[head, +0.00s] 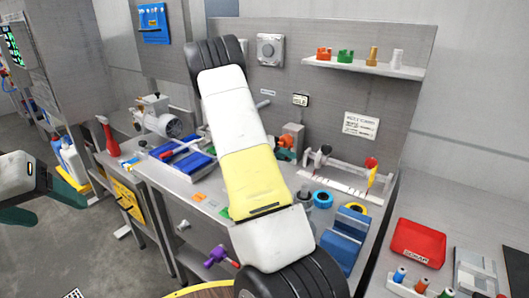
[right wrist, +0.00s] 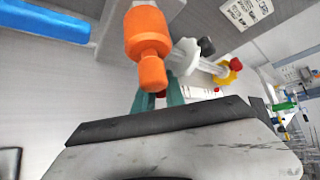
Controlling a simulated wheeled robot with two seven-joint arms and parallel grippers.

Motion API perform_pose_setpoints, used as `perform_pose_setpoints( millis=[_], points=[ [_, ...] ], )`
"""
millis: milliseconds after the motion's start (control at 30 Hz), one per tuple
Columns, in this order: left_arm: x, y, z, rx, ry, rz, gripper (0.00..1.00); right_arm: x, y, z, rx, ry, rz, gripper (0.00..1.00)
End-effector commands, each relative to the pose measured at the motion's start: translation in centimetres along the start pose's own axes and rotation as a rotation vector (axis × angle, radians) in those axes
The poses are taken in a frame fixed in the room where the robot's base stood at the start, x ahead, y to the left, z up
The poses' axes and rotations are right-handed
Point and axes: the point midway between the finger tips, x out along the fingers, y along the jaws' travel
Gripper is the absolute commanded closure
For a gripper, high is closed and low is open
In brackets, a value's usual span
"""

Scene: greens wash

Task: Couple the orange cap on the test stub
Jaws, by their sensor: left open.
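The orange cap (head: 292,131) shows at the back of the bench, just beyond my right forearm. In the right wrist view the cap (right wrist: 149,44) is large, with a narrower end toward the camera. My right gripper's teal fingers (right wrist: 158,100) reach up to it and appear closed on it; the cap hides part of them. A white flanged piece, which looks like the test stub (right wrist: 185,57), lies right beside the cap. I cannot tell whether they are joined. My left gripper (head: 16,203) is open and empty at the left edge, over the floor.
The test fixture has a white rail (head: 345,187) and a red and yellow part (head: 371,171). A shelf (head: 365,67) holds orange and green caps. My right arm covers the bench middle.

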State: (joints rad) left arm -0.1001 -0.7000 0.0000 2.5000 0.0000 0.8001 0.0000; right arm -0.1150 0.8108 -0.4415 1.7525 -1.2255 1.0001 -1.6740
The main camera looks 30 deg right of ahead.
Motion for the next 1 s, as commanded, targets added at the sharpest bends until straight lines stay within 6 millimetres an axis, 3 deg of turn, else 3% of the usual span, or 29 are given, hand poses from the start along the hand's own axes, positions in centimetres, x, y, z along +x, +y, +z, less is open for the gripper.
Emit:
perform_pose_setpoints(
  millis=[33,100,467,800,1000],
  points=[
    [0.0,0.0,0.0,0.0,0.0,0.0,0.32,0.0,0.0,0.0,0.0,0.0,0.0,0.74],
    [0.0,0.0,0.0,0.0,0.0,0.0,0.32,0.0,0.0,0.0,0.0,0.0,0.0,0.64],
    [0.0,0.0,0.0,0.0,0.0,0.0,0.32,-0.5,0.0,0.0,0.0,-0.002,0.001,0.64],
    [0.0,0.0,0.0,0.0,0.0,0.0,0.32,-5.8,0.1,0.1,0.001,-0.003,0.003,0.64],
    [0.0,0.0,0.0,0.0,0.0,0.0,0.32,-7.6,0.1,0.0,0.0,0.0,0.0,0.64]
  ],
)
